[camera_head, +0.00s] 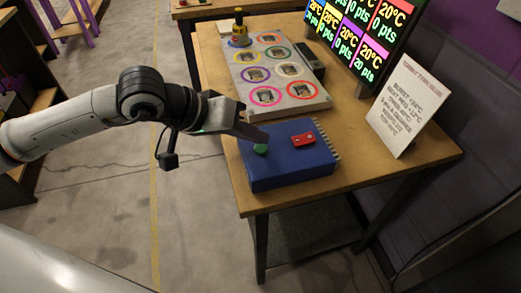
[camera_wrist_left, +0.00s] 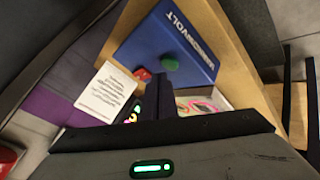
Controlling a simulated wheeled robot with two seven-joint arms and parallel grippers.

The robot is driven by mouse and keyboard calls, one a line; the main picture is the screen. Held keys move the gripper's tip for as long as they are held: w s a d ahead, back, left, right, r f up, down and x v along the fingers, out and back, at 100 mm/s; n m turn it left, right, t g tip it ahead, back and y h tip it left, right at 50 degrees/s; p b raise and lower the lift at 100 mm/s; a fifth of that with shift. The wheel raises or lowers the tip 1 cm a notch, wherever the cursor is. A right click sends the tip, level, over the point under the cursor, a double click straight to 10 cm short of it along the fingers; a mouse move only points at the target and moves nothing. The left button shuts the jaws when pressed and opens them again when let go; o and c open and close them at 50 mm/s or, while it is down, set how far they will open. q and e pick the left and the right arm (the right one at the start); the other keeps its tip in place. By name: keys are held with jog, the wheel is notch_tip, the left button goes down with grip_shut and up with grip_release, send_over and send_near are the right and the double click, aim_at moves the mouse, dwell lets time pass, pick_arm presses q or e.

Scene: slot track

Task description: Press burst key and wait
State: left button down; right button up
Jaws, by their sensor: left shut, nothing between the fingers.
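A blue box (camera_head: 285,165) sits on the near end of the wooden table. Its top carries a round green button (camera_head: 260,149) and a red key (camera_head: 303,139). I cannot tell from the pictures which one is the burst key. My left gripper (camera_head: 262,136) is shut and empty, its tips over the box's far left part, just beyond the green button. In the left wrist view the dark fingers (camera_wrist_left: 158,84) point at the blue box (camera_wrist_left: 150,45), with the green button (camera_wrist_left: 170,64) and the red key (camera_wrist_left: 142,74) just past the tips. Contact is not clear.
A board with coloured rings (camera_head: 275,105) lies behind the box, with a yellow-topped post (camera_head: 239,28) at its far end. A screen (camera_head: 350,38) showing temperatures and points and a white text card (camera_head: 408,105) stand on the right.

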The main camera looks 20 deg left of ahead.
dwell(0.9)
dwell(0.8)
pick_arm(q)
jog(key=shift+f+b, duration=0.45)
jog(key=shift+b, duration=0.4)
jog(key=shift+f+b, duration=0.45)
jog(key=shift+b, duration=0.2)
dwell(0.6)
jog(key=shift+r, duration=0.85)
jog(key=shift+r, duration=0.1)
